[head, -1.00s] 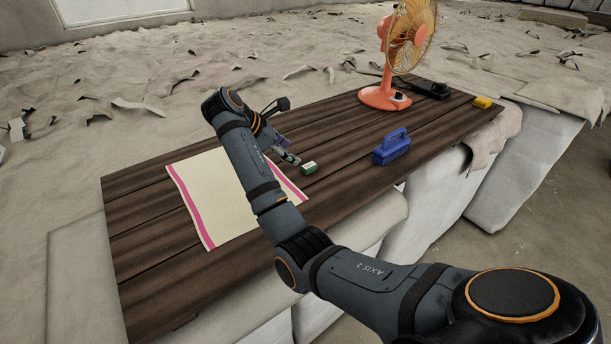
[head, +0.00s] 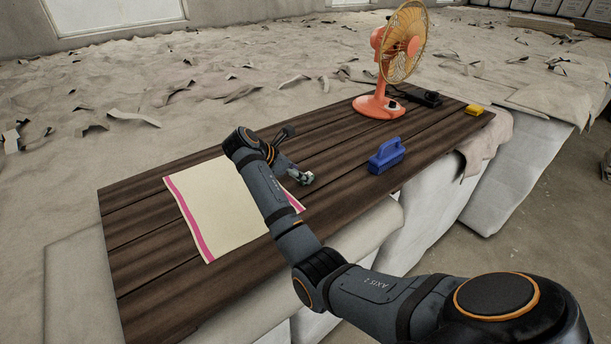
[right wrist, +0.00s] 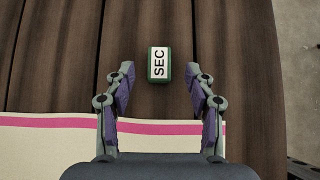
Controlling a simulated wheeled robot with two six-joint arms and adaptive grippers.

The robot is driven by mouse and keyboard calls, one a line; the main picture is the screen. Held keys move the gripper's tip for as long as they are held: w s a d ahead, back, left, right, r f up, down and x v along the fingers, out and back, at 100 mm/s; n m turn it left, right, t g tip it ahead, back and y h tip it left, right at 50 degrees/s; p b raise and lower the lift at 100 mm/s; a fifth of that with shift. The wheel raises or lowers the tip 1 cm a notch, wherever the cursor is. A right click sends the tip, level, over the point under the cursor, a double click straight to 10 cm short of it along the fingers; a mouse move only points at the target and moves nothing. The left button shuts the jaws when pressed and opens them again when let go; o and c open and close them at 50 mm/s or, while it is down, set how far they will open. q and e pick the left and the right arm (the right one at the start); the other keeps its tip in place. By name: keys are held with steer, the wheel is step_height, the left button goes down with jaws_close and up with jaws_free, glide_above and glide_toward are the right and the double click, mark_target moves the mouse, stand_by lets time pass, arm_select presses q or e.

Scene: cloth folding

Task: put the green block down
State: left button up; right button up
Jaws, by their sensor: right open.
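The green block (right wrist: 159,64) with a white label reading SEC lies on the dark wooden table (head: 140,275), just beyond the cloth's pink-striped edge. In the right wrist view my right gripper (right wrist: 160,74) is open, its two fingers spread to the left and right of the block with gaps on both sides. In the head view my right gripper (head: 303,178) is low over the table near the cloth's right edge, and it mostly or wholly hides the block. My left gripper is not in view.
A cream cloth (head: 215,200) with pink stripes lies flat on the table, partly under my right arm. A blue brush (head: 386,158) stands to the right. Farther back are an orange fan (head: 380,105), a dark object (head: 430,98) and a yellow block (head: 474,109).

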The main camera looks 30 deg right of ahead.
steer(key=shift+x, duration=1.6)
steer(key=shift+a+r, duration=0.15)
steer(key=c, duration=1.1)
